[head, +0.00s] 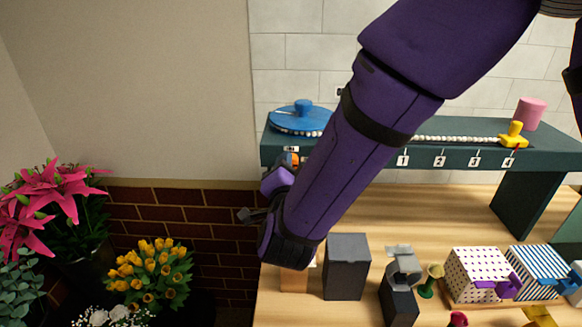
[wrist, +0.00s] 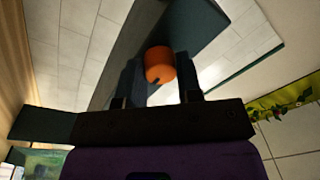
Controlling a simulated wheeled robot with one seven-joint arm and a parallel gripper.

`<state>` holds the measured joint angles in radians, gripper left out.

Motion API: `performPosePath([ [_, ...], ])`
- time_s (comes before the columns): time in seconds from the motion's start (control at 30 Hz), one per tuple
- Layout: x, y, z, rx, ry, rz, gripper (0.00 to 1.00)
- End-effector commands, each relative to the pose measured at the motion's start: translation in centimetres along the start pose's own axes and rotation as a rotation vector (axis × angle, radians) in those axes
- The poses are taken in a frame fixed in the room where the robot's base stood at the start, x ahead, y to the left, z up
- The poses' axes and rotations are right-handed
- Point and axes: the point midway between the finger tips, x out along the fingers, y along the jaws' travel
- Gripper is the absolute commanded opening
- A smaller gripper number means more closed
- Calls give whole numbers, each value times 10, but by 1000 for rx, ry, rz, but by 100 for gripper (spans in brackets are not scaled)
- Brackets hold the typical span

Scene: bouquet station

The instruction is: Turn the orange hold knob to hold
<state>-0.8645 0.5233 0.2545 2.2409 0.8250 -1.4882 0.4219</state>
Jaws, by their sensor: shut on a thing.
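The orange hold knob (wrist: 160,65) shows between the two fingers of my gripper (wrist: 160,80) in the wrist view. My gripper is shut on the knob. In the head view only a small bit of the orange knob (head: 293,159) shows at the left front end of the dark green shelf (head: 350,158). My purple forearm hides part of the shelf. My gripper's fingers are mostly hidden in the head view. The marking that the knob points to cannot be read.
The shelf carries a blue disc (head: 301,115), a row of white beads (head: 455,139), a yellow piece (head: 513,136) and a pink cylinder (head: 529,113). Below, a dark grey box (head: 347,267) and patterned boxes (head: 478,272) stand on the wooden table. Flowers (head: 152,275) stand at left.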

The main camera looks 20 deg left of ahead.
Motion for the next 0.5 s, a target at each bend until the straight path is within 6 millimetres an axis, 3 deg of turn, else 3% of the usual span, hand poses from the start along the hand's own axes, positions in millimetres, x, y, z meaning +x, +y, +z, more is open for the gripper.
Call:
performPosePath([
  [0.43,-1,1,1,7,-2,2,9],
  [0.47,-1,1,1,7,-2,2,40],
  [0.5,-1,1,1,7,-2,1,49],
])
